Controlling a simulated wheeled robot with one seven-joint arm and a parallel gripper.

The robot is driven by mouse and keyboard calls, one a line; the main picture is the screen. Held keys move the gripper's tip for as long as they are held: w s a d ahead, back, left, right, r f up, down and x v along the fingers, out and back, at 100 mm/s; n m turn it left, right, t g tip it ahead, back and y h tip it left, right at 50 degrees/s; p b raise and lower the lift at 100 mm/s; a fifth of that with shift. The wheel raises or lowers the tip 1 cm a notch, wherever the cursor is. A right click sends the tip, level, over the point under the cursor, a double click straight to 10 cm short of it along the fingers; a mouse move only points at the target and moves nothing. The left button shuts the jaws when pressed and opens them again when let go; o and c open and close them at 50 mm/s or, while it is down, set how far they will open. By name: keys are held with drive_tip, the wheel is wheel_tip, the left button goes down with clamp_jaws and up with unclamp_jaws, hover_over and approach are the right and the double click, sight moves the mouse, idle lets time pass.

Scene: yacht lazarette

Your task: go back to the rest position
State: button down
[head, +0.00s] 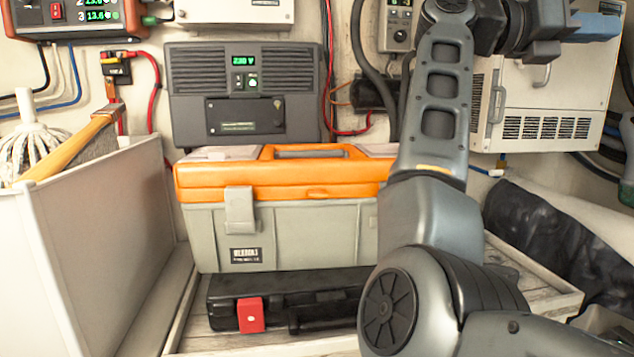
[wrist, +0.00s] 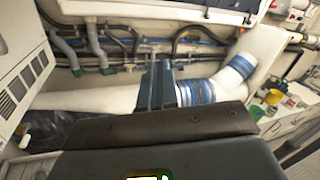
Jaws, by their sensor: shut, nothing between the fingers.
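My gripper (head: 598,27) is at the upper right in the head view, in front of the white louvred cabinet. Its blue-grey fingers are together with nothing between them. In the wrist view the closed fingers (wrist: 164,80) stand at the middle, in front of a white and blue wrapped roll (wrist: 200,90). My arm rises through the right half of the head view and hides part of the toolbox and the wall behind.
An orange and grey toolbox (head: 225,225) stands above a black case (head: 310,285) with a red latch. A white bin (head: 90,250) holding a mop is at left. A grey power unit (head: 190,90) and white cabinet (head: 540,90) are on the wall. Black bundled material (head: 545,235) lies right.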

drive_tip(key=s+a+f+m+t+y, duration=0.25)
drive_tip(key=s+f+m+t, duration=0.25)
drive_tip(key=f+m+t, duration=0.5)
drive_tip(key=s+a+f+m+t+y, duration=0.25)
drive_tip(key=s+f+m+t, duration=0.25)
drive_tip(key=f+m+t, duration=0.6)
drive_tip(key=s+a+f+m+t+y, duration=0.1)
drive_tip(key=s+a+f+m+t, duration=0.35)
drive_tip(key=f+m, duration=0.85)
drive_tip(key=s+a+f+n+g+y, duration=0.2)
drive_tip(key=s+f+n+y, duration=0.2)
drive_tip(key=s, duration=0.6)
drive_tip(key=s+a+f+n+g+y, duration=0.3)
drive_tip(key=s+f+n+y, duration=0.1)
drive_tip(key=s, duration=0.7)
drive_tip(key=s+a+f+n+g+y, duration=0.2)
drive_tip(key=s+f+n, duration=0.4)
drive_tip(key=s, duration=0.4)
drive_tip(key=shift+s+a+f+n+y, duration=0.3)
drive_tip(key=shift+s+a+f+y, duration=0.15)
drive_tip(key=shift+a+y, duration=0.5)
drive_tip(key=shift+d+g, duration=0.2)
drive_tip(key=shift+g, duration=0.05)
